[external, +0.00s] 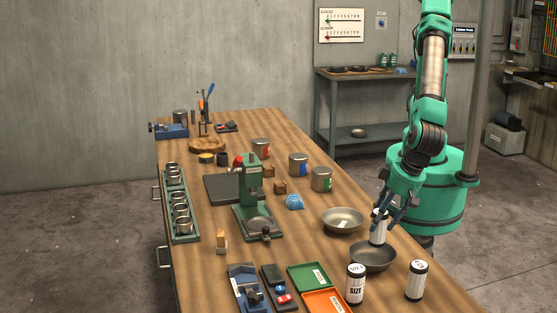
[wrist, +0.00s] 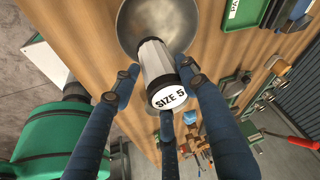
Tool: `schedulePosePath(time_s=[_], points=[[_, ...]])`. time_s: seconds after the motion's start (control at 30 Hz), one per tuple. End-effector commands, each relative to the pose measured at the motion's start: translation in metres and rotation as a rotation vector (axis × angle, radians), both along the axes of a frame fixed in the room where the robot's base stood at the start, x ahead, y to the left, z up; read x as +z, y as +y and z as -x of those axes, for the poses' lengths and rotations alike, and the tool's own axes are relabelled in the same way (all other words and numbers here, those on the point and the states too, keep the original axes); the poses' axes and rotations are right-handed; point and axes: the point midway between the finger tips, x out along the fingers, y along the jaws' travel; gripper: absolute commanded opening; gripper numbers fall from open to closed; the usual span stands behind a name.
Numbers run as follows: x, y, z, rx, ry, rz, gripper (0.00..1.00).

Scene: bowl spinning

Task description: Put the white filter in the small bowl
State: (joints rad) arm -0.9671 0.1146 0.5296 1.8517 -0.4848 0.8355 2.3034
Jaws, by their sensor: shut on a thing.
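My gripper (external: 383,212) is shut on a white filter (external: 378,236), a cylinder with dark ends. In the wrist view my gripper (wrist: 160,84) has its blue fingers around this filter (wrist: 153,60), whose end reads "SIZE 5". The filter is upright, its lower end over or just inside the far side of a dark metal bowl (external: 373,260); I cannot tell if it touches. A bowl (wrist: 128,28) also shows beyond the filter in the wrist view. A lighter metal bowl (external: 335,223) with a white label sits just behind. Which bowl is smaller is unclear.
Two similar white cylinders (external: 356,287) (external: 416,282) stand at the near right of the wooden table (external: 320,248). A green tray (external: 296,276) and an orange tray (external: 316,300) lie left of them.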

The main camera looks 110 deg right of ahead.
Motion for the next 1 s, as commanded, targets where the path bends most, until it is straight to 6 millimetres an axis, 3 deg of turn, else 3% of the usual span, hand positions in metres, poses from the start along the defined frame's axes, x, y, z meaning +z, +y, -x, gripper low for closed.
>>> schedulePosePath(time_s=[0.23, 0.67, 1.0], points=[[-0.003, 0.018, -0.019, 0.001, 0.000, 0.000, 0.15], [-0.003, 0.021, -0.022, 0.001, 0.000, 0.000, 0.15], [-0.033, 0.020, -0.022, 0.001, 0.001, 0.002, 0.15]])
